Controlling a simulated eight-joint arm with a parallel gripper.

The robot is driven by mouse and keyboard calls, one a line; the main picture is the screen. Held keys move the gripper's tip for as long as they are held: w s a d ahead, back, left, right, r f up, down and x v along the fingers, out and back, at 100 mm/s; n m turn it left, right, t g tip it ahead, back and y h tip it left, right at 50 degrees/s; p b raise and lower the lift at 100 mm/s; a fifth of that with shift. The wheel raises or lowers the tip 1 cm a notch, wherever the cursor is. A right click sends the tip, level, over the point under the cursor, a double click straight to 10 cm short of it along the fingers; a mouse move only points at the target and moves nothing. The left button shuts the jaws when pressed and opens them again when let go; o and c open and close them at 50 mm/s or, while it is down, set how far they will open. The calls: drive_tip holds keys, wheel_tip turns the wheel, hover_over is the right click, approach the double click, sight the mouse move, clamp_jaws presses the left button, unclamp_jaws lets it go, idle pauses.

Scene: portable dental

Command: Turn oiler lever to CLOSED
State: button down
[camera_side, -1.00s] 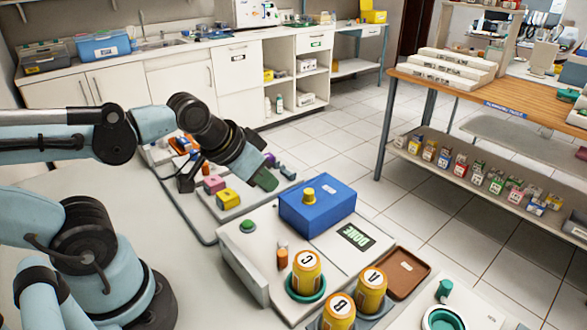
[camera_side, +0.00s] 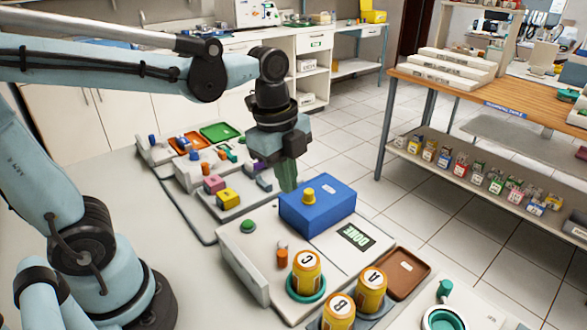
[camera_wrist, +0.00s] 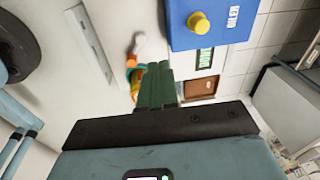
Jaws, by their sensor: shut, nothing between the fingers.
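My gripper (camera_side: 288,184) points down, its green fingers shut and empty, overlapping the back left of the blue box in the side view. The fingers also show together in the wrist view (camera_wrist: 154,72). The blue box (camera_side: 318,214) has a yellow knob (camera_side: 308,195) on top; in the wrist view the box (camera_wrist: 215,30) carries a small white label that I cannot read surely. An orange cylinder (camera_side: 282,259) with a pale part above it stands in front of the box. In the wrist view a pale handle-like part (camera_wrist: 137,42) lies just beyond the fingertips. I cannot tell which part is the lever.
Several orange lettered cans (camera_side: 306,270) stand at the front. A green button (camera_side: 247,225) is left of the box, and a dark panel (camera_side: 355,236) reads DONE. A brown tray (camera_side: 402,272) lies at right. Small coloured blocks (camera_side: 228,198) sit behind left.

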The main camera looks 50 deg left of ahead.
sight(279, 253)
drive_tip(key=w+d+m+g, duration=0.35)
drive_tip(key=m+g, duration=0.25)
drive_tip(key=m, duration=1.1)
drive_tip(key=shift+s+x, duration=0.2)
drive_tip(key=shift+x, duration=5.3)
drive_tip(key=shift+s+r, duration=0.1)
drive_tip(key=shift+s, duration=0.9)
drive_tip(key=shift+s+a, duration=0.15)
drive_tip(key=shift+s, duration=0.3)
